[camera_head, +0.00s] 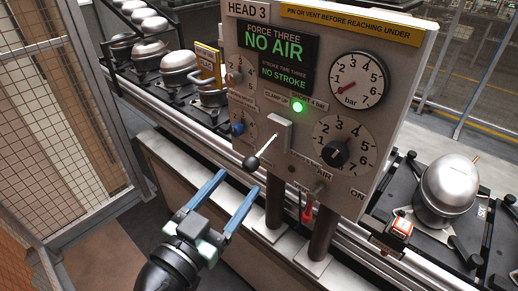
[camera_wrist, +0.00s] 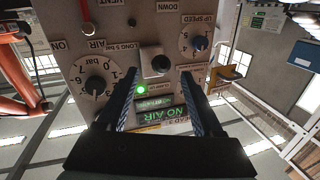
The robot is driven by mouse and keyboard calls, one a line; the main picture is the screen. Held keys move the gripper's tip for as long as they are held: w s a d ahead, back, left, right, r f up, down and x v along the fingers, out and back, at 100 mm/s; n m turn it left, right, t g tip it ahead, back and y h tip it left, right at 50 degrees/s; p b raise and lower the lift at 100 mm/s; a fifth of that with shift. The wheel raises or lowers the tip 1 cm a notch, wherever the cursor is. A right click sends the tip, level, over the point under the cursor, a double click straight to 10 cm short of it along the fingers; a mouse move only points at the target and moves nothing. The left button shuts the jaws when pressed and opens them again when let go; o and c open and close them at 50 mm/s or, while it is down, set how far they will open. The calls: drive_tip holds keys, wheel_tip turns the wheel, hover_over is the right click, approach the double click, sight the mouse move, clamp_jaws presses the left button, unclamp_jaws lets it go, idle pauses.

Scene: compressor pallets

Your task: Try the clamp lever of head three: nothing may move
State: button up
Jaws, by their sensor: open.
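The Head 3 panel (camera_head: 290,115) stands in front of me. Its clamp lever (camera_head: 265,147) slants down from a grey block to a black ball knob (camera_head: 249,162). My gripper (camera_head: 239,180) is open and empty, its two blue fingers pointing at the panel just below the knob. In the wrist view the panel is upside down and the black knob (camera_wrist: 161,64) shows between and beyond the fingertips (camera_wrist: 160,82). I see no contact. A green lamp (camera_head: 297,106) is lit above the lever. The display (camera_head: 276,53) reads "FORCE THREE NO AIR" and "NO STROKE".
A pressure gauge (camera_head: 357,80) has its needle low, near zero. Below it are a black dial knob (camera_head: 335,153) and an air switch (camera_head: 318,188). A silver compressor (camera_head: 446,190) sits on a pallet at right; several more stand at upper left. A mesh fence (camera_head: 60,110) is at left.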

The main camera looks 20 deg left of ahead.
sight(258, 156)
drive_tip(key=w, duration=0.3)
drive_tip(key=w+p, duration=0.1)
drive_tip(key=w, duration=0.2)
drive_tip(key=w+p, duration=0.1)
drive_tip(key=w, duration=0.2)
drive_tip(key=shift+w+d, duration=0.4)
clamp_jaws()
idle(0.9)
